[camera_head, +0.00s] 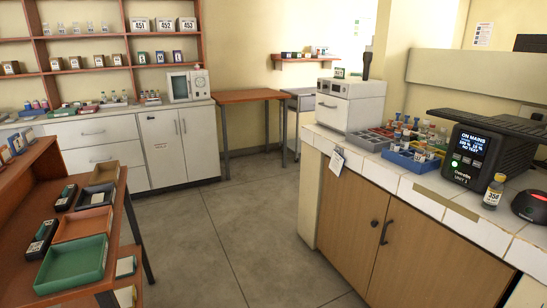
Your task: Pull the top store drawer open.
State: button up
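A white cabinet (60,185) under the back-left counter has drawer fronts stacked on its left side. The top drawer (115,129) has a thin bar handle (93,133) and looks shut flush with the cabinet. The lower drawer (118,154), with its own handle (101,159), also looks shut. I cannot tell from labels which drawer is the store drawer. My gripper is not in view.
A white boxy unit (362,108), trays and a black device (487,155) stand on the right counter (405,183). A brown shelf unit with trays (75,262) stands at left. Open grey floor (240,230) lies between. A brown table (250,97) stands at the back.

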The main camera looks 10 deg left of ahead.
aim_at(87, 132)
jog(key=i+u, duration=0.2)
jog(key=i, duration=0.35)
jog(key=i+l+u, duration=0.15)
jog(key=i, duration=0.4)
jog(key=i+l+u, duration=0.2)
jog(key=i, duration=0.4)
jog(key=i+l+u, duration=0.1)
jog(key=i+u, duration=0.35)
jog(key=i, duration=3.3)
jog(key=i+l+u, duration=0.3)
jog(key=i, duration=0.2)
jog(key=i+l+u, duration=0.25)
jog(key=i, duration=0.25)
